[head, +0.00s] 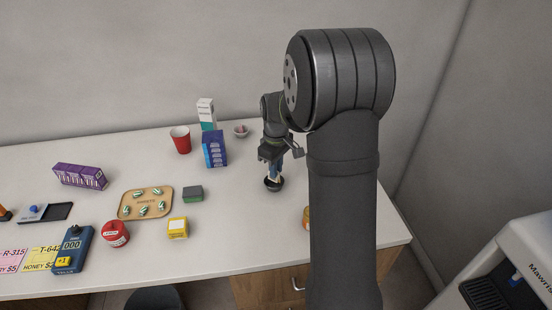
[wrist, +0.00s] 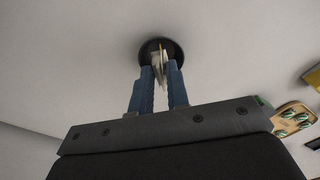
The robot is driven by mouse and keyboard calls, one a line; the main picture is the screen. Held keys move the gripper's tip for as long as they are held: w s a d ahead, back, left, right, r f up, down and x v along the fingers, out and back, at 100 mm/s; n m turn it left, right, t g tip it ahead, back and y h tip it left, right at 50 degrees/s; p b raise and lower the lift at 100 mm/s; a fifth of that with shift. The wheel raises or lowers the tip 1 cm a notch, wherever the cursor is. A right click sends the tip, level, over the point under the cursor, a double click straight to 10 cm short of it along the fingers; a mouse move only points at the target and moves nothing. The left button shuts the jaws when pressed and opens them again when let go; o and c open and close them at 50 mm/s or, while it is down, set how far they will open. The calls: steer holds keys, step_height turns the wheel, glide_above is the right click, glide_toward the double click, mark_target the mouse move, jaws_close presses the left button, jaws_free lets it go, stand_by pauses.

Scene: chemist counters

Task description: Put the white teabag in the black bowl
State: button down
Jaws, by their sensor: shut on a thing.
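The black bowl (head: 273,186) is small and stands on the white counter right under my gripper (head: 272,176). The bowl also shows in the wrist view (wrist: 172,46), just past the fingertips. My gripper, with blue fingers in the wrist view (wrist: 162,72), points down and is shut on the white teabag (wrist: 160,62). The teabag is a thin pale piece between the fingertips, seen over the bowl's dark inside. I cannot tell whether it touches the bowl. In the head view the teabag is too small to make out clearly.
A blue box (head: 214,149), a red cup (head: 181,139) and a small grey bowl (head: 240,131) stand behind and left. A wooden tray (head: 128,210) with green-white pieces lies further left. A yellow-orange jar (head: 306,218) is partly hidden by my arm. Counter around the black bowl is clear.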

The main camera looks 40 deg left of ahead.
steer(key=shift+f, duration=1.45)
steer(key=c, duration=1.3)
jaws_free()
steer(key=shift+r, duration=3.55)
steer(key=shift+f, duration=0.15)
steer(key=shift+f, duration=1.3)
